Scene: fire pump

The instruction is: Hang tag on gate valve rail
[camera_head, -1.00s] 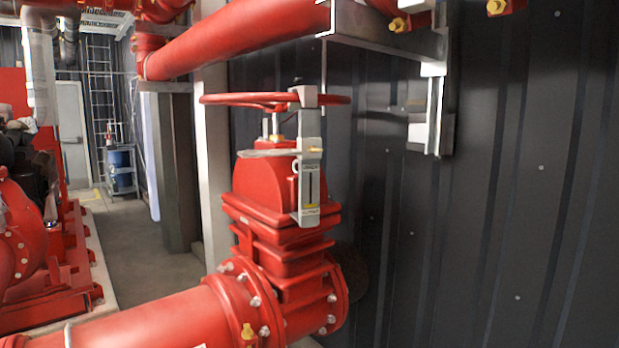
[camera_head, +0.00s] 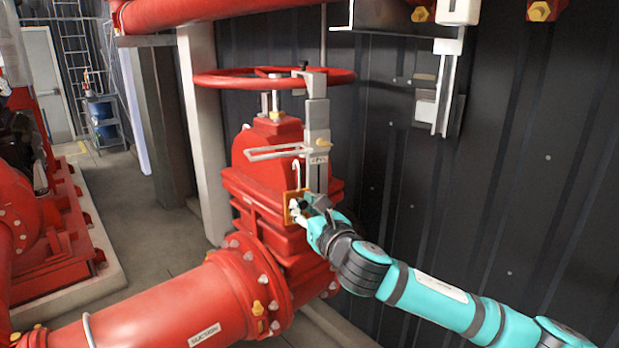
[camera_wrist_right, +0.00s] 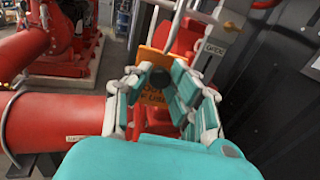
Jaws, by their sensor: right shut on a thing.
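The tag (camera_head: 292,208) is a small orange plate with a pale hook (camera_head: 296,174) rising above it. My right gripper (camera_head: 306,208) is shut on the tag and holds it in front of the red gate valve (camera_head: 262,185). The thin pale rail (camera_head: 270,154) sticks out to the left of the valve's grey upright, under the red handwheel. The hook's top is just below the rail; I cannot tell whether they touch. In the right wrist view, the tag (camera_wrist_right: 152,96) shows between the fingers, its face partly hidden by them. My left gripper is not in view.
The red handwheel (camera_head: 215,79) is above the rail. A large red pipe (camera_head: 150,318) runs below. A dark ribbed wall (camera_head: 540,200) stands to the right, close to my right arm. Open floor (camera_head: 150,215) lies to the left.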

